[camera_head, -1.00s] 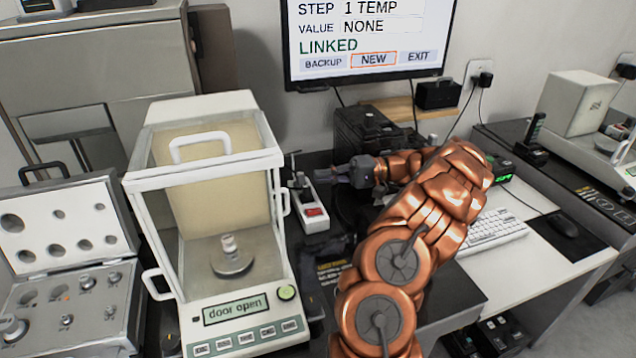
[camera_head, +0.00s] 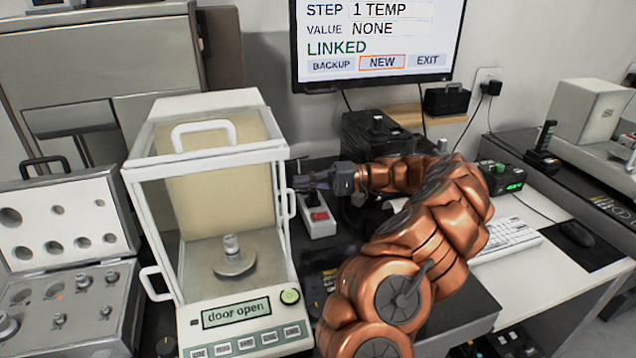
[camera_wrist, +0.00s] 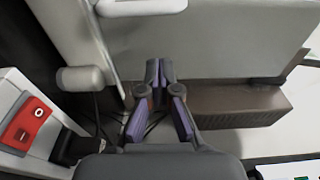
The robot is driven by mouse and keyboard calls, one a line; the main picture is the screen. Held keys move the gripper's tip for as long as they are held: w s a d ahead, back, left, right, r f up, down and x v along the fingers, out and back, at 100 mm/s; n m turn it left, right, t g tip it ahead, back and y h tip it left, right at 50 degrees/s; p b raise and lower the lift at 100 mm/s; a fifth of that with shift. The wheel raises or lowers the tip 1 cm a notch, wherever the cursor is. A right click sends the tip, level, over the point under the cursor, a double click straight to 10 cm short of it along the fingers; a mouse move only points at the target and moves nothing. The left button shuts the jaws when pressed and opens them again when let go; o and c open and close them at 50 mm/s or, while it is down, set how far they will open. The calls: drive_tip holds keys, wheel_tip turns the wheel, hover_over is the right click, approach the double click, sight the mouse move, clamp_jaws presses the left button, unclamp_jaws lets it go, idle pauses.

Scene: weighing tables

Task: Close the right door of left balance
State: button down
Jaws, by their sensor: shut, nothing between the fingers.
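The left balance (camera_head: 250,318) is a white weighing unit with a glass chamber, and its display reads "door open". A small metal weight (camera_head: 231,245) stands on the pan inside. A white side handle (camera_head: 291,203) shows at the chamber's right side; how far the right door is slid cannot be told. My gripper (camera_head: 299,182) is just right of the chamber, close to that handle; contact cannot be told. In the wrist view its fingers (camera_wrist: 158,72) are together and empty, in front of a grey panel (camera_wrist: 190,45).
A power strip with a red switch (camera_head: 319,215) lies right of the balance, below my gripper. A weight case (camera_head: 65,250) stands open at the left. A monitor (camera_head: 378,78) hangs behind. A keyboard (camera_head: 505,240) lies at the right.

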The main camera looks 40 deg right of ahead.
drive_tip(key=shift+s+a, duration=0.65)
drive_tip(key=shift+a, duration=0.15)
drive_tip(key=shift+s+a, duration=0.6)
drive_tip(key=shift+a, duration=0.2)
drive_tip(key=shift+s+b, duration=0.1)
drive_tip(key=shift+b, duration=0.2)
